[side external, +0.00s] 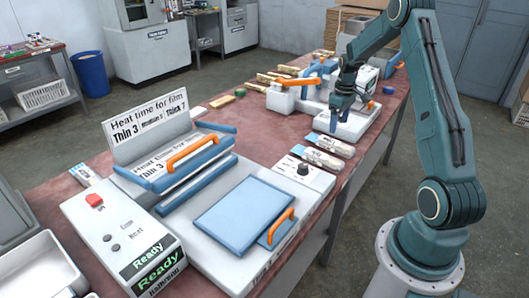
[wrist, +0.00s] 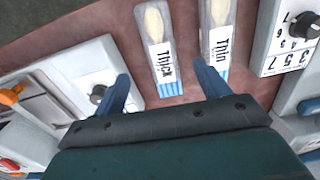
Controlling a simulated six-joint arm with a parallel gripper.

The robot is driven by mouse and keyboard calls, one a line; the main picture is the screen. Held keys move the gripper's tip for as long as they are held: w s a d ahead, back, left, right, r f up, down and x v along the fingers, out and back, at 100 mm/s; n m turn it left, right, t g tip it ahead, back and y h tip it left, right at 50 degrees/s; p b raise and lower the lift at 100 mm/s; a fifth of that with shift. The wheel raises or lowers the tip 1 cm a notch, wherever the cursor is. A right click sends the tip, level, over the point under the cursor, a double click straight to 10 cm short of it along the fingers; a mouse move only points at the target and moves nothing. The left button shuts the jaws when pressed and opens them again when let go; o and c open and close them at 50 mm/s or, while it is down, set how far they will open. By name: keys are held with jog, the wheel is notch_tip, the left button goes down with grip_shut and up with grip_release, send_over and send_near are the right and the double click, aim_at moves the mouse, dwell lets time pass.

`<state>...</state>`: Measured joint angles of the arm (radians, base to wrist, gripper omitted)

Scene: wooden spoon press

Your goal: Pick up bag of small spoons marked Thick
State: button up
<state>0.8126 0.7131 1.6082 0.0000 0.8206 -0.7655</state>
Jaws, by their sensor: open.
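The bag of small spoons marked Thick (wrist: 160,55) lies on the table in the wrist view, with a clear sleeve, a white label and blue stripes at its lower end. A similar bag marked Thin (wrist: 218,45) lies just right of it. My gripper (wrist: 165,82) is open, one blue finger left of the Thick bag and the other by the lower end of the Thin bag. In the side view, my gripper (side external: 342,108) hangs over the white unit behind the two bags. One bag (side external: 335,146) lies nearer to it there and another bag (side external: 323,160) lies in front.
A white dial box (wrist: 288,40) stands right of the Thin bag. A white unit with a knob (wrist: 98,90) is at the left in the wrist view. The heat press (side external: 190,165) with orange handles fills the table's front. Several other packets lie along the back.

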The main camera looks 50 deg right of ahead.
aim_at(335, 142)
jog(key=shift+f, duration=1.95)
jog(key=shift+w+f, duration=0.1)
jog(key=shift+f, duration=2.5)
jog(key=c, duration=1)
jog(key=shift+r, duration=0.15)
jog(key=shift+c, duration=0.2)
notch_tip(335, 142, up, 20)
